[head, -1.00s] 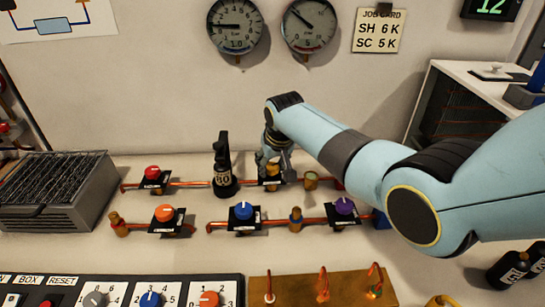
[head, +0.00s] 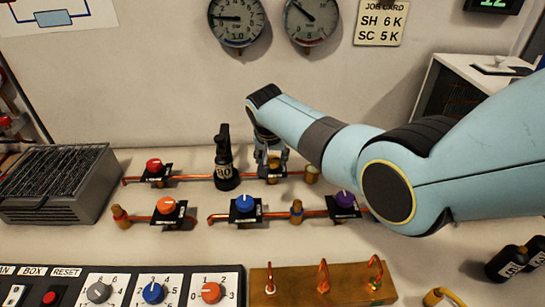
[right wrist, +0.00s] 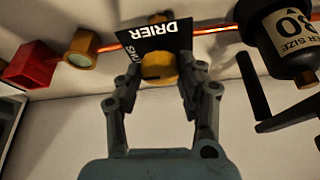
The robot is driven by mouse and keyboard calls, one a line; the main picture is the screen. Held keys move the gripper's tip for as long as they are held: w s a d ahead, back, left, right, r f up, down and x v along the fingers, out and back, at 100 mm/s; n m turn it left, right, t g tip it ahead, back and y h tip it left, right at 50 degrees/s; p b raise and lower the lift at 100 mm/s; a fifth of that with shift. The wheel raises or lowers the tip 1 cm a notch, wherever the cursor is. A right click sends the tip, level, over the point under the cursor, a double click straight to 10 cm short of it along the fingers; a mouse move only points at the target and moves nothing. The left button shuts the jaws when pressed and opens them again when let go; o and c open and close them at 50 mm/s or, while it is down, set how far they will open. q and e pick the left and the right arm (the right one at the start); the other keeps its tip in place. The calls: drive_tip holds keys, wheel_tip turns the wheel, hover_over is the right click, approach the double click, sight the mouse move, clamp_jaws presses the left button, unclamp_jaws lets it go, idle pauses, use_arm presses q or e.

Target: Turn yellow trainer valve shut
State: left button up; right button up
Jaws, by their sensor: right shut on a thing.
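The yellow trainer valve knob (right wrist: 158,70) sits between the fingertips of my right gripper in the right wrist view, beside a black plate lettered DRIER (right wrist: 155,42). The fingers are closed on the knob from both sides. In the head view my right gripper (head: 271,158) reaches down onto the yellow valve (head: 272,166), which is mostly hidden by the fingers. The valve sits on the back copper pipe, right of a black bottle-shaped drier. How far the knob is turned cannot be told. My left gripper is not in view.
The black drier (head: 225,165) stands close left of my right gripper, and a brass sight glass (head: 312,174) close right. Red (head: 153,165), orange (head: 166,205), blue (head: 244,203) and purple (head: 345,199) valves stand around. Two gauges (head: 236,20) hang on the wall.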

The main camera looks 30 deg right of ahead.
drive_tip(key=o, duration=1.1)
drive_tip(key=shift+o, duration=0.2)
drive_tip(key=shift+r, duration=0.1)
drive_tip(key=v, duration=1.1)
drive_tip(key=shift+s+r, duration=0.15)
drive_tip(key=shift+r, duration=0.2)
drive_tip(key=shift+a, duration=0.15)
